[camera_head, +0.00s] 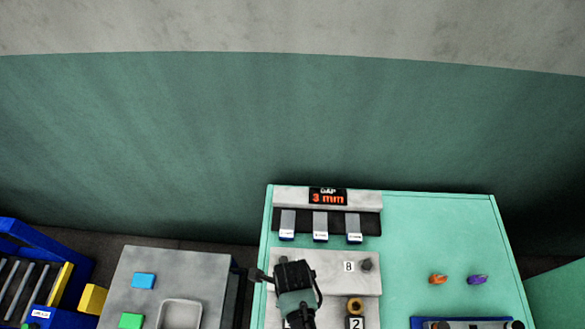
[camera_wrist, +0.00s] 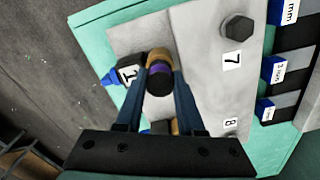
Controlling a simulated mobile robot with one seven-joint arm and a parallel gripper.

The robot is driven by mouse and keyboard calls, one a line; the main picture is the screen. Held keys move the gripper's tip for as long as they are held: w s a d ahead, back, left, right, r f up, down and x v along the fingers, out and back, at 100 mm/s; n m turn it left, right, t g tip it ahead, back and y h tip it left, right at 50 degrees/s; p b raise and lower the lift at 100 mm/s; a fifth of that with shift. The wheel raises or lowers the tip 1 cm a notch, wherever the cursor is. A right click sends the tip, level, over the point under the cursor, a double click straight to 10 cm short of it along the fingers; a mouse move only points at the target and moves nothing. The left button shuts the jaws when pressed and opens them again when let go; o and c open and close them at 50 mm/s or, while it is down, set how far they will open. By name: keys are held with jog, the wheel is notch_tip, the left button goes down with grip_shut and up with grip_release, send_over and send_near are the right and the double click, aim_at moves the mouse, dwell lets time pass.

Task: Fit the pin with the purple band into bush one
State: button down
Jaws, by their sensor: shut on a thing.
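My gripper (camera_wrist: 163,76) is shut on a dark pin (camera_wrist: 159,84) with a purple band (camera_wrist: 160,69), between its two blue fingers in the wrist view. The pin is seen nearly end-on, in front of the tan bush (camera_wrist: 158,54) beside label 1 (camera_wrist: 128,74). I cannot tell whether the pin's lower end is in that bush or above it. In the head view my wrist (camera_head: 295,278) covers bush one, the fingers and the pin. The brass bush two (camera_head: 355,304) shows above label 2 (camera_head: 356,323).
The press panel has bolts labelled 7 (camera_wrist: 231,60) and 8 (camera_head: 349,267). A gap display (camera_head: 328,197) reads 3 mm above several labelled grey blocks. An orange piece (camera_head: 438,279) and a purple piece (camera_head: 477,280) lie on the bare green top at right. A grey table (camera_head: 195,262) stands left.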

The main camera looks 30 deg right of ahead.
jog(key=shift+f, duration=0.25)
jog(key=shift+c, duration=2.2)
grip_release()
notch_tip(320, 180, up, 13)
jog(key=b, duration=0.1)
jog(key=shift+b, duration=0.3)
